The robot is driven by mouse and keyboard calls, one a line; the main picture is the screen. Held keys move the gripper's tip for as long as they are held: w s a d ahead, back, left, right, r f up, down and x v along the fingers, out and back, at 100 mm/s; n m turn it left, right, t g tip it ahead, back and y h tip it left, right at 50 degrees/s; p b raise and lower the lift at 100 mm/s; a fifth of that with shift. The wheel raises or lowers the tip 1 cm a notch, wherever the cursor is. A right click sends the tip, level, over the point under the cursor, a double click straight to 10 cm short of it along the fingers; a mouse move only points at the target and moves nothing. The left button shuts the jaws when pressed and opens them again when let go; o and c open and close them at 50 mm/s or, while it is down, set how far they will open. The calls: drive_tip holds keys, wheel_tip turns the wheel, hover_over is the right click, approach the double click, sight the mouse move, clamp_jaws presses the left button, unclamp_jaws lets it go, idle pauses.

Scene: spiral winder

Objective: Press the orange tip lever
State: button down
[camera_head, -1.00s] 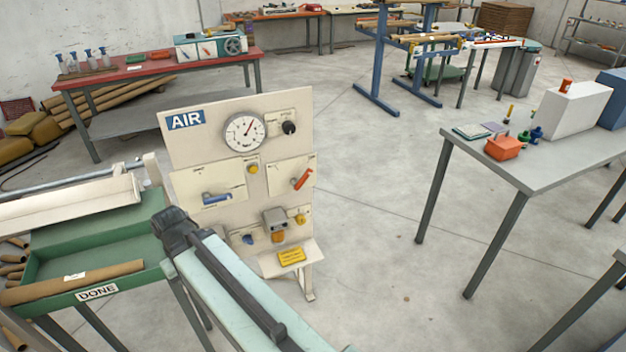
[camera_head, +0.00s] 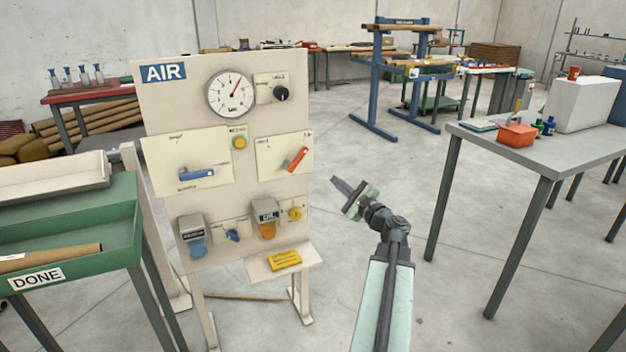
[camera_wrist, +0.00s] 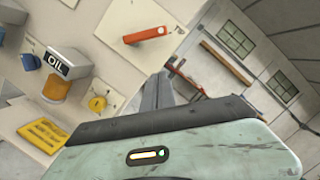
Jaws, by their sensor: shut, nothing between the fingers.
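The orange lever (camera_head: 297,158) sits tilted on a cream plate at the right side of the AIR panel (camera_head: 222,140). In the wrist view the orange lever (camera_wrist: 146,35) lies on its plate above my fingers. My gripper (camera_head: 339,186) is shut and empty. In the head view it appears to the right of the panel and a little lower than the lever, pointing up-left. In the wrist view my shut fingers (camera_wrist: 157,92) point up, just below the plate's lower right edge. A gap shows between fingers and lever.
The panel also carries a gauge (camera_head: 231,93), black knob (camera_head: 281,94), blue lever (camera_head: 197,174), OIL unit (camera_head: 264,218) and yellow knob (camera_head: 295,214). A small shelf holds a yellow block (camera_head: 285,260). A grey table (camera_head: 535,158) stands right; floor between is clear.

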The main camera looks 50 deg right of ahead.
sight(298, 160)
drive_tip(key=shift+s+d+r, duration=0.1)
drive_tip(key=shift+s+d, duration=0.15)
drive_tip(key=w+a+r+p, duration=0.1)
drive_tip(key=w+r+p, duration=0.3)
drive_tip(key=w, duration=0.7)
drive_tip(key=shift+r, duration=0.1)
